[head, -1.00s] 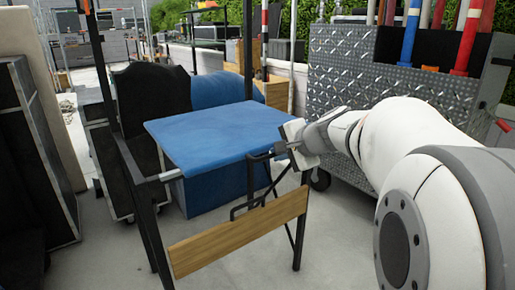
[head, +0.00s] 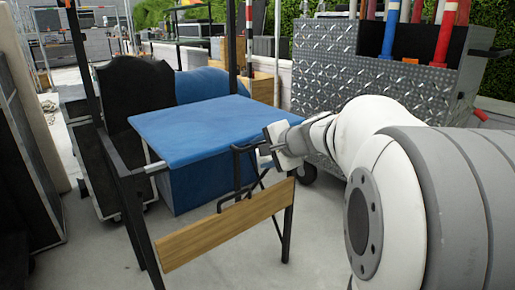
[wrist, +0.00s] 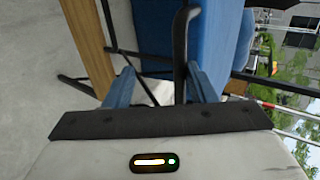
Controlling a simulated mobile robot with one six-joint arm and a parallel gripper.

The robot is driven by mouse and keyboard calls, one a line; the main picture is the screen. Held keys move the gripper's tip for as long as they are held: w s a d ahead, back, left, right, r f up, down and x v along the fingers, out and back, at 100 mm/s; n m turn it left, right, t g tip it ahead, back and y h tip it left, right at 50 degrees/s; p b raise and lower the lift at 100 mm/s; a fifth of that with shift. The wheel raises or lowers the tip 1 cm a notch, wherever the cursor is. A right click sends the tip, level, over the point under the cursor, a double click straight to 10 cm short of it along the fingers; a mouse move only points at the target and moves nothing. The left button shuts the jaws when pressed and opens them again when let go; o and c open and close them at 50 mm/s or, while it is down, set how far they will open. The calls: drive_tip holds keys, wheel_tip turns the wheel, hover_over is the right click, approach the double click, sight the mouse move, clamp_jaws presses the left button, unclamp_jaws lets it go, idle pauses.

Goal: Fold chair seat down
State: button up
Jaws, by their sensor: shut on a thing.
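The folding chair stands in the middle of the head view, with a blue fabric seat (head: 200,128) lying roughly flat, a black frame (head: 129,200) and a wooden slat (head: 225,224) low at the front. My gripper (head: 270,147) is at the seat's right front corner. In the wrist view the blue fingers of my gripper (wrist: 162,78) stand apart on either side of a curved black bar (wrist: 180,45) of the chair. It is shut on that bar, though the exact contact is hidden. The seat's blue fabric (wrist: 218,40) and the wooden slat (wrist: 88,40) also show there.
A diamond-plate metal cart (head: 375,85) holding several coloured poles stands behind my arm. Black cases (head: 25,150) stand at the left. A black-covered item (head: 130,90) is behind the chair. Bare concrete floor (head: 90,250) lies at the front left.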

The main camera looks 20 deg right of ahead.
drive_tip(key=shift+s+f, duration=0.1)
drive_tip(key=shift+f, duration=0.45)
drive_tip(key=shift+o, duration=0.7)
drive_tip(key=shift+s+d+r+p, duration=0.3)
drive_tip(key=shift+s+r+p, duration=0.05)
drive_tip(key=shift+r+p, duration=0.1)
drive_tip(key=p+v, duration=0.2)
drive_tip(key=v, duration=0.5)
drive_tip(key=shift+a+r, duration=0.15)
drive_tip(key=shift+r, duration=0.1)
drive_tip(key=shift+c, duration=0.7)
drive_tip(key=shift+w, duration=0.1)
drive_tip(key=s+a+r+n+g+p, duration=0.6)
drive_tip(key=s+a+r+p, duration=0.4)
drive_tip(key=p, duration=1)
drive_tip(key=s+r+n+g+h+p, duration=0.1)
drive_tip(key=s+r+n+p, duration=0.3)
drive_tip(key=p, duration=0.5)
drive_tip(key=s+r+n+g+h+p, duration=0.1)
drive_tip(key=s+r+n+h+p, duration=0.2)
drive_tip(key=s+r+p, duration=0.2)
wheel_tip(320, 180, up, 3)
drive_tip(key=p, duration=0.4)
drive_tip(key=shift+n, duration=0.4)
